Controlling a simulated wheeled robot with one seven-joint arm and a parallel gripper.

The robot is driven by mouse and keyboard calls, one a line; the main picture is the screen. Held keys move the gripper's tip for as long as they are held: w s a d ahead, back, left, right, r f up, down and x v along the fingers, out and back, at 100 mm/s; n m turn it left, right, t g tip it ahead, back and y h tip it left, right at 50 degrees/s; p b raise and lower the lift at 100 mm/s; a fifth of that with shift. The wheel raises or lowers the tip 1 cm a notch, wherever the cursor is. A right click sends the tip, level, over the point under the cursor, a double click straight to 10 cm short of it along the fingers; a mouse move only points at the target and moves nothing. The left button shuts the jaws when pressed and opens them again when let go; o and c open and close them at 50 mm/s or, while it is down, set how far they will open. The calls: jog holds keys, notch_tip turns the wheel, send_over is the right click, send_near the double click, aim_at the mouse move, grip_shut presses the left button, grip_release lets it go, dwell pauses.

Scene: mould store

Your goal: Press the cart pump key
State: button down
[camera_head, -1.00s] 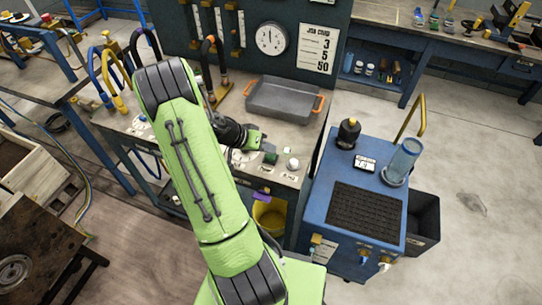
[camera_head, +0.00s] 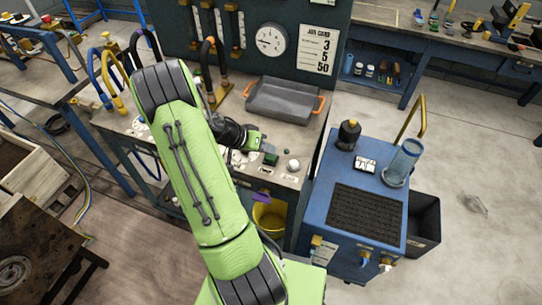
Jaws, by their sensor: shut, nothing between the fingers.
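The blue cart (camera_head: 318,200) stands right of the bench, with a small black-and-white panel (camera_head: 365,164) on its top. My gripper (camera_head: 258,148) is low over the bench's front part, its jaws shut and empty. A dark green key or button (camera_head: 271,159) is just right of and below the gripper, and a round white knob (camera_head: 293,165) is further right. Small pale labels (camera_head: 264,170) lie in front of them. Which key is the cart pump key cannot be read. My arm hides part of the bench, and contact with any key cannot be made out.
A grey tray (camera_head: 282,99) with orange handles sits behind the gripper. A round gauge (camera_head: 271,39) and a job card (camera_head: 317,49) are on the back panel. The cart carries a black-topped bottle (camera_head: 348,134) and a clear blue cylinder (camera_head: 402,164). A yellow bucket (camera_head: 269,217) is below.

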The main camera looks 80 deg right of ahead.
aim_at(267, 156)
jog(key=shift+r, duration=0.45)
jog(key=shift+r, duration=0.1)
notch_tip(267, 156, up, 6)
jog(key=p, duration=0.3)
jog(key=shift+p, duration=0.4)
